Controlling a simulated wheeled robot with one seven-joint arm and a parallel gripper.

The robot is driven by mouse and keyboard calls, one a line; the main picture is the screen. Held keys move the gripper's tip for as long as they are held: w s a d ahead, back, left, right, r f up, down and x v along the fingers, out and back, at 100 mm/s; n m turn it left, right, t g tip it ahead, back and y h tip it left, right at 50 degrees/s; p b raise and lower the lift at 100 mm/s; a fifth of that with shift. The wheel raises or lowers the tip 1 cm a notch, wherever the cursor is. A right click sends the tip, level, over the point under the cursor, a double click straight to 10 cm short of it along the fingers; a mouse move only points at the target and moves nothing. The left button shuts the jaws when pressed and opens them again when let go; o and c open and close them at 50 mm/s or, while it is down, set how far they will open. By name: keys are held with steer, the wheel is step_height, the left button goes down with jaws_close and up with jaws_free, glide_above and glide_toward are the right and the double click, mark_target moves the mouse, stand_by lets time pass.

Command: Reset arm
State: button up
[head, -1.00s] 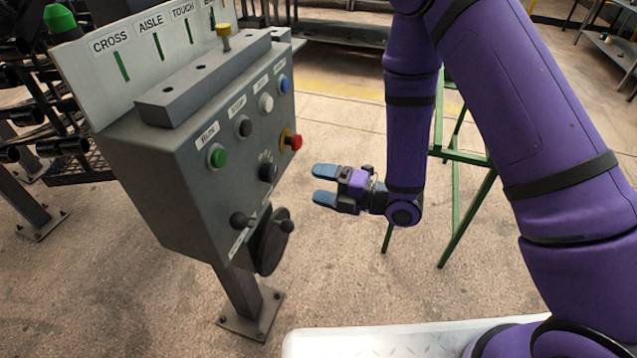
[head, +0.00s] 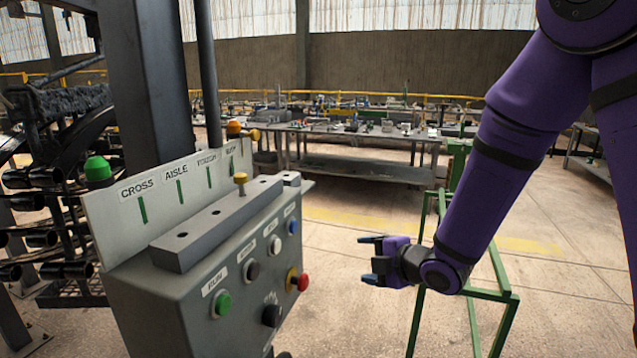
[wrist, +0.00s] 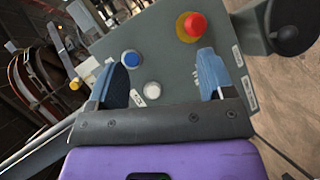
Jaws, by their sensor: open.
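My gripper (head: 372,259) is open and empty, held in free air to the right of the grey control panel (head: 160,308). Its purple arm comes down from the upper right. In the wrist view my two blue fingertips (wrist: 166,75) stand apart with nothing between them. Beyond them the panel face shows a blue button (wrist: 131,58), a white button (wrist: 152,90) and a red stop button (wrist: 193,25). The head view also shows the panel's green button (head: 221,303) and black knob (head: 271,315).
A green metal frame (head: 492,293) stands just behind and right of my gripper. A long workbench (head: 345,133) with many small items runs along the back. Dark racks (head: 62,225) stand at the left beside a grey post (head: 152,85). Open floor lies between panel and bench.

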steer(key=s+d+r+m+h, duration=0.4)
steer(key=d+r+m, duration=0.3)
steer(key=d, duration=0.1)
steer(key=s+d+r+m+h, duration=0.4)
steer(key=d+r+m, duration=0.2)
steer(key=d+r, duration=0.1)
steer(key=s+d+r+m+g, duration=0.2)
steer(key=s+m, duration=0.3)
steer(key=s, duration=0.5)
steer(key=s+d+r+m+g+h, duration=0.1)
steer(key=s+m, duration=0.4)
steer(key=s, duration=0.5)
step_height(320, 180, up, 3)
steer(key=shift+s+d+f+m+g, duration=0.1)
steer(key=shift+s+d+m+g, duration=0.25)
steer(key=shift+d+g, duration=0.45)
steer(key=shift+w+a, duration=0.1)
